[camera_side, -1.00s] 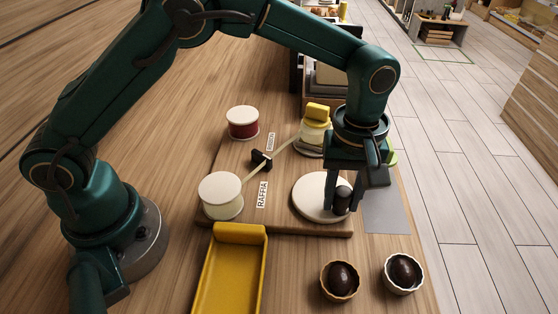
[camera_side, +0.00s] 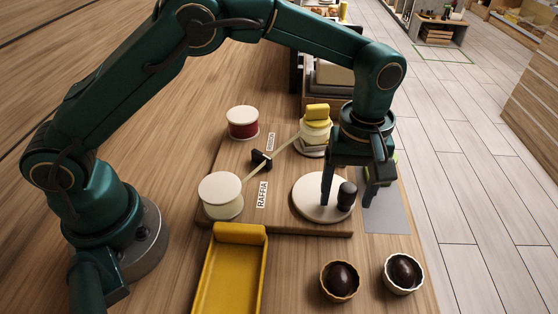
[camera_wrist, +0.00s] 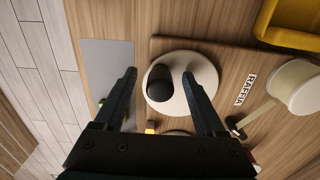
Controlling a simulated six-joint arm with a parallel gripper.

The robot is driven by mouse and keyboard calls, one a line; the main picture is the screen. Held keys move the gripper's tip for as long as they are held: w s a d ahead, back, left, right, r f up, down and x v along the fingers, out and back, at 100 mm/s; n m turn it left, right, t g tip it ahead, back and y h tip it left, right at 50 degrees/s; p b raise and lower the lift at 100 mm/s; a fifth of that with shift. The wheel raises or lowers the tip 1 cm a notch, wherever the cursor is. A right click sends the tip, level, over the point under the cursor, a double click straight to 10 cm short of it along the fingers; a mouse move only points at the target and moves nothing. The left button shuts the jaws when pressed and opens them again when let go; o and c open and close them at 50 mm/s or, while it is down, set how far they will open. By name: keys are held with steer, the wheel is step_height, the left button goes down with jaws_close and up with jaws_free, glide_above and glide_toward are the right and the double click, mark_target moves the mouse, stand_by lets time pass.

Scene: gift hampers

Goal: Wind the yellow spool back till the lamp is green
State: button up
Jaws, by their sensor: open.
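The pale yellow spool (camera_side: 221,197) with a cream top stands at the left of the wooden board, beside the RAFFIA label (camera_side: 262,194); it also shows in the wrist view (camera_wrist: 299,86). A pale strip runs from it past a small dark guide (camera_side: 261,160) to a cream stand with a yellow block on top (camera_side: 317,112). A round cream disc (camera_side: 309,207) carries a black upright knob (camera_side: 347,195). My gripper (camera_side: 349,203) is open, fingers either side of the knob, also in the wrist view (camera_wrist: 160,77). A small orange patch (camera_wrist: 150,128) may be the lamp; I cannot be sure.
A red spool (camera_side: 243,124) stands at the board's back left. A yellow tray (camera_side: 209,277) lies in front. Two cups with dark round items (camera_side: 340,280) (camera_side: 404,273) stand at the front right. A grey mat (camera_side: 390,214) lies right of the board.

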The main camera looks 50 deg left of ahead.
steer(key=shift+r, duration=4.5)
